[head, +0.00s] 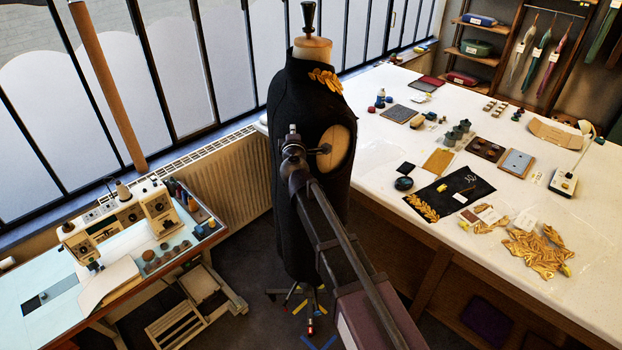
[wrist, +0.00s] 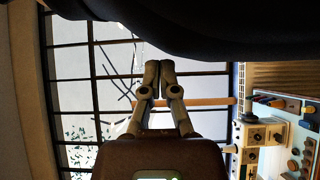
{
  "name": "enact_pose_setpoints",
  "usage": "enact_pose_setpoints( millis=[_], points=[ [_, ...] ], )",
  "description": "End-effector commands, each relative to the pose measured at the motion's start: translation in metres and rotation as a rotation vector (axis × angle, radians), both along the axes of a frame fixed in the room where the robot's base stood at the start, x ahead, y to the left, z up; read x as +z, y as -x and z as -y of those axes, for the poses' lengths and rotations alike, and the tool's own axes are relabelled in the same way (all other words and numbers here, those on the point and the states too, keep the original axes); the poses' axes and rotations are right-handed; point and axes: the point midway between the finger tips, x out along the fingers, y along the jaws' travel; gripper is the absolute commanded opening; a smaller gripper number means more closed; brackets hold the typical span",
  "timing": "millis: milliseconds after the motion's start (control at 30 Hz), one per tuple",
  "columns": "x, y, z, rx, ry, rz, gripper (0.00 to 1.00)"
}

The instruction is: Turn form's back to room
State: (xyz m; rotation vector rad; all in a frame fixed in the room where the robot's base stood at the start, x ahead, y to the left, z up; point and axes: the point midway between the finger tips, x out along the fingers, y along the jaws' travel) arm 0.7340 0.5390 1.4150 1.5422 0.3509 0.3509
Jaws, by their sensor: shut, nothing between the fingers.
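The form (head: 300,220) stands upright on the floor in the head view. It wears a black sleeveless garment with a high collar, and gold leaf trim (head: 325,80) sits on the collar's right side. A pale round armhole cap (head: 333,148) faces right. My arm reaches up to the form, and my gripper (head: 292,132) overlaps its chest-high left part. In the wrist view my gripper (wrist: 160,66) is shut and empty, and the dark garment (wrist: 220,25) fills the top, close to the fingertips. I cannot tell whether they touch. The form's legs-base is partly hidden.
A white table (head: 395,150) with gold trim pieces (head: 540,252) and small tools lies right of the form. A sewing machine table (head: 60,300) stands left, with a radiator (head: 220,180) and windows behind. Dark floor (head: 240,290) shows left of the form's base.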

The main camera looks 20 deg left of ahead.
Motion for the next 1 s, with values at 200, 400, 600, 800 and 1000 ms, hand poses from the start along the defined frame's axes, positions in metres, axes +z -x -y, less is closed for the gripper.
enact_pose_setpoints(
  millis=[200,400,600,800,1000],
  points=[
    [0.0,0.0,0.0,0.0,0.0,0.0,0.0],
    [0.0,0.0,0.0,0.0,0.0,0.0,0.0],
    [0.0,0.0,0.001,0.003,0.0,0.0,0.0],
    [0.0,-0.004,0.013,0.048,0.0,0.0,0.0],
    [0.0,-0.013,0.033,0.13,0.0,0.0,0.0]
  ],
)
